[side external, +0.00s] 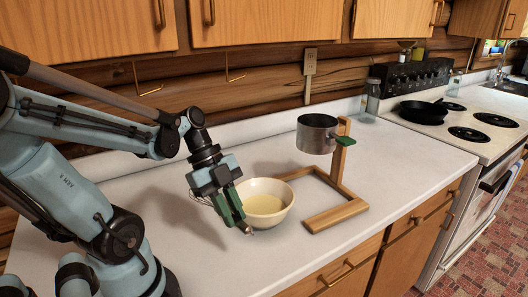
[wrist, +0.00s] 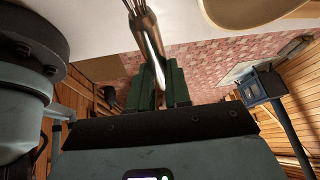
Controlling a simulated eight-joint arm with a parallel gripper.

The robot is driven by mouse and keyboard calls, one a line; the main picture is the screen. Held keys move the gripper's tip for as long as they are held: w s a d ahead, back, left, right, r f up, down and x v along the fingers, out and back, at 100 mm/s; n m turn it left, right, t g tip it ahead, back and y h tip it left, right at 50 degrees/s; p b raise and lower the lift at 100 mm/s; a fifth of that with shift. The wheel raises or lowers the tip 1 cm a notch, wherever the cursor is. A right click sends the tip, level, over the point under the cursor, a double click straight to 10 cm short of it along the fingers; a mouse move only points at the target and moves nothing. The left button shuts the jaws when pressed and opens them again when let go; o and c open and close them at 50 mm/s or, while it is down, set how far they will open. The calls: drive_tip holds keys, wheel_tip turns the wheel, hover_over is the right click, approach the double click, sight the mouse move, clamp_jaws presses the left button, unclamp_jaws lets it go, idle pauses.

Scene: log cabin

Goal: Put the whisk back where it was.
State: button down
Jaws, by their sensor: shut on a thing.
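My gripper (side external: 233,208) is low over the counter, just left of the cream bowl (side external: 264,196), fingers pointing down. In the wrist view, the green fingers (wrist: 161,82) are shut on the metal handle of the whisk (wrist: 147,34). The whisk's wires run out of the top edge of that view. In the side view the whisk is mostly hidden by my gripper. I cannot tell whether the whisk touches the counter.
A wooden stand (side external: 335,214) holding a metal pot (side external: 317,134) is right of the bowl. Two hooks (side external: 235,78) hang under the cabinets. A stove (side external: 455,120) with a black pan (side external: 422,111) is farther right. The counter (side external: 400,168) right of the stand is clear.

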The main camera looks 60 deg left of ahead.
drive_tip(key=shift+s+a+f+m+g+y, duration=0.2)
drive_tip(key=shift+s+f+m, duration=0.15)
drive_tip(key=shift+s+f, duration=1)
drive_tip(key=shift+s+a+f+m+g+y, duration=0.25)
drive_tip(key=shift+s+f, duration=0.6)
drive_tip(key=shift+f, duration=0.9)
drive_tip(key=shift+s+a+f+m+g+y, duration=0.15)
drive_tip(key=shift+s+f+m, duration=0.25)
drive_tip(key=shift+s+f, duration=0.95)
drive_tip(key=shift+w+f, duration=0.25)
drive_tip(key=c, duration=1)
unclamp_jaws()
drive_tip(key=shift+o, duration=0.5)
drive_tip(key=o, duration=0.7)
drive_tip(key=shift+a+r, duration=0.1)
